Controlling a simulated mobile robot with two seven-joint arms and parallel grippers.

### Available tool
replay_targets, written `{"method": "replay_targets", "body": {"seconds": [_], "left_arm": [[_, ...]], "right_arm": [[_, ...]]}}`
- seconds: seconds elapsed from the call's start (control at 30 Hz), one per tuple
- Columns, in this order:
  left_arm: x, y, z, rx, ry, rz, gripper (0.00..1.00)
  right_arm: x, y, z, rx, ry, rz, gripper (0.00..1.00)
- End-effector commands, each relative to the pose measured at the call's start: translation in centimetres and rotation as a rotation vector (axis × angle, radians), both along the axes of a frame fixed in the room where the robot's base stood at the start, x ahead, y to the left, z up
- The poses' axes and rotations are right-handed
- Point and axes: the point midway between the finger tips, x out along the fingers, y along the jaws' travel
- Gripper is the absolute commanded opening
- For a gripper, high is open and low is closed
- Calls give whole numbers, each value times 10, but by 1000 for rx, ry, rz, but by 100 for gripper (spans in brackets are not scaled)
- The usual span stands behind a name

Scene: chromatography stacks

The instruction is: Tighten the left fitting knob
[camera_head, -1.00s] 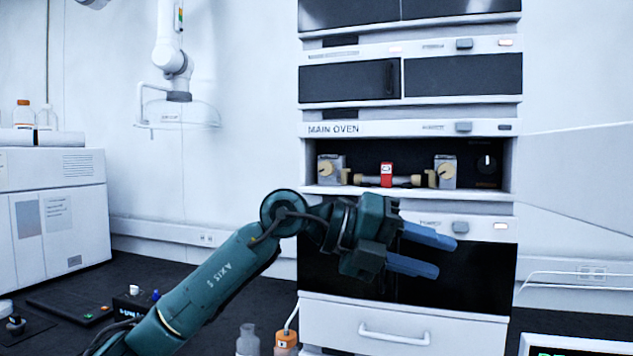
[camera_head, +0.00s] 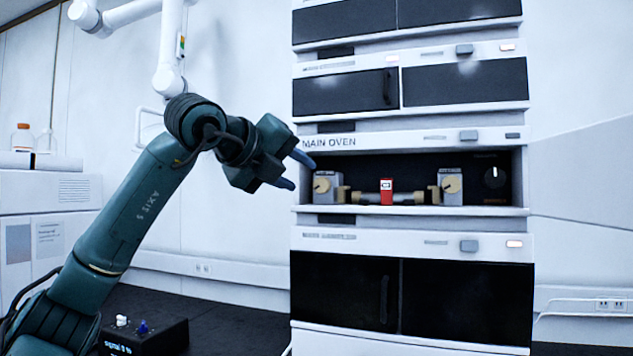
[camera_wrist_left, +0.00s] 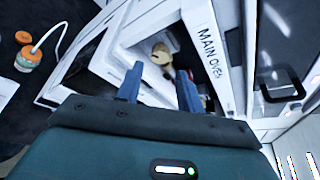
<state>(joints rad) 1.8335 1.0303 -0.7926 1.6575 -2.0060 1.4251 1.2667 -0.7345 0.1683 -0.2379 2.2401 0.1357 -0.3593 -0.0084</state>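The left fitting knob (camera_head: 322,185) is a round yellowish knob on a grey block at the left end of the open main oven bay (camera_head: 410,157). In the left wrist view the knob (camera_wrist_left: 161,54) shows beyond the fingers, roughly between them. A brass column with a red tag (camera_head: 387,190) runs from it to the right fitting knob (camera_head: 451,184). My left gripper (camera_head: 299,172) is open and empty, just left of the oven and apart from the knob. Its two blue fingers (camera_wrist_left: 158,84) are spread in the left wrist view. My right gripper is out of view.
Instrument modules stand above and below the bay, with a shelf lip (camera_head: 410,210) in front of it. A small black box (camera_head: 143,335) stands on the dark bench.

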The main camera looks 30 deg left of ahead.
Motion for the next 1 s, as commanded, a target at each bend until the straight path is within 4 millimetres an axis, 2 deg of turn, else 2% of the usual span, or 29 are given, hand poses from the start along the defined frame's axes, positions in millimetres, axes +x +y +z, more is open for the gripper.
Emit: {"method": "replay_targets", "body": {"seconds": [0.03, 0.2, 0.4, 0.77, 1.0], "left_arm": [[12, -1, -2, 0, 3, -1, 37], [41, -3, -11, 2, 1, -2, 37], [61, -3, -17, 1, 0, -2, 37], [66, -4, -18, 1, -1, -3, 37], [65, -4, -18, 1, -1, -3, 18]], "right_arm": [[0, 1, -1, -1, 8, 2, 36], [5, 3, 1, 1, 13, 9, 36], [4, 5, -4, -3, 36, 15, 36], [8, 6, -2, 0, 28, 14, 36], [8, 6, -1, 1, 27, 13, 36]]}}
